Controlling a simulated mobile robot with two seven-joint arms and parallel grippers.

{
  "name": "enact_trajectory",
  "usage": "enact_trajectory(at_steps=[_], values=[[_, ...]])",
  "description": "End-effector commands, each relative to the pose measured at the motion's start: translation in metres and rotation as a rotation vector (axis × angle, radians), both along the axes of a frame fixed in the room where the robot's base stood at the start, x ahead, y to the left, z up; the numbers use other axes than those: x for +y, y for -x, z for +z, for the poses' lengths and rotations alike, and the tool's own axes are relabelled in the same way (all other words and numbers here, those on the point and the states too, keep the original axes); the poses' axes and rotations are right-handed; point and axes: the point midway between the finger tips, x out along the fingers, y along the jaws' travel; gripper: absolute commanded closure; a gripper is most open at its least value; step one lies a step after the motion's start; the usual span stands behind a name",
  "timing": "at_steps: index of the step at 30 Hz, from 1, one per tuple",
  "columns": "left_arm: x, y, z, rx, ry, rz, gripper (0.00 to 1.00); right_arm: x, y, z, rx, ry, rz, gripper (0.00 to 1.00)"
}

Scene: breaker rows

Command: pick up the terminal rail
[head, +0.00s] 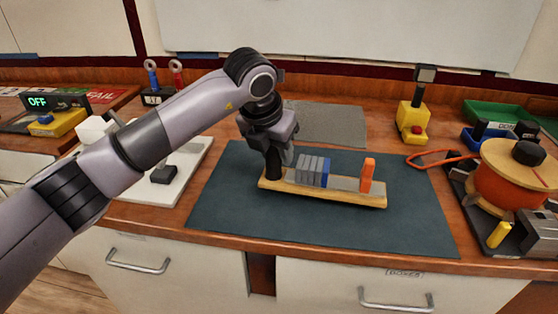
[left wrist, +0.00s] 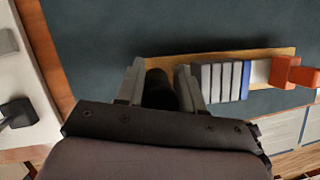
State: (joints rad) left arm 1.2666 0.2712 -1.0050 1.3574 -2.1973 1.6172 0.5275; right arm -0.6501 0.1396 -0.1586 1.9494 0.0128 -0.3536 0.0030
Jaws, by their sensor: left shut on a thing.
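The terminal rail (head: 340,195) is a wooden board lying on the dark mat, with a grey strip along it. It carries several grey blocks (head: 307,169), a blue block (head: 325,173), an orange piece (head: 367,175) at its right end and a black post (head: 273,165) at its left end. My left gripper (head: 275,153) comes down over the left end and is shut on the black post. In the left wrist view the post (left wrist: 158,88) stands between the two fingers (left wrist: 160,90), and the board (left wrist: 282,52) runs off to the right. My right gripper is not seen.
The dark mat (head: 235,205) has free room around the rail. A white board (head: 190,165) with a black knob lies left. A yellow device (head: 411,117) stands behind. An orange spool (head: 510,180) and a green tray (head: 495,112) are at the right.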

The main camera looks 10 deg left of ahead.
Motion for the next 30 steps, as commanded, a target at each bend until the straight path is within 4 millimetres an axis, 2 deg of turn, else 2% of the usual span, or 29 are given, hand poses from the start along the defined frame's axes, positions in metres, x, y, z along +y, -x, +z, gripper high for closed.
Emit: enact_trajectory(at_steps=[9, 15, 21, 30], values=[[-0.001, -0.001, 0.089, -0.010, 0.005, 0.001, 1.00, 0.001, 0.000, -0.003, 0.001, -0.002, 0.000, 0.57], [-0.001, 0.000, 0.137, -0.006, 0.004, 0.001, 1.00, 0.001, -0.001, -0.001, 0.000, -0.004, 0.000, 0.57], [0.000, 0.000, 0.166, -0.004, 0.003, 0.001, 1.00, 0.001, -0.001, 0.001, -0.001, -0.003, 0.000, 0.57], [0.000, 0.000, 0.176, -0.003, 0.003, -0.001, 1.00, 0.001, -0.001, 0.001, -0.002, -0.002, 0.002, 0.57]])
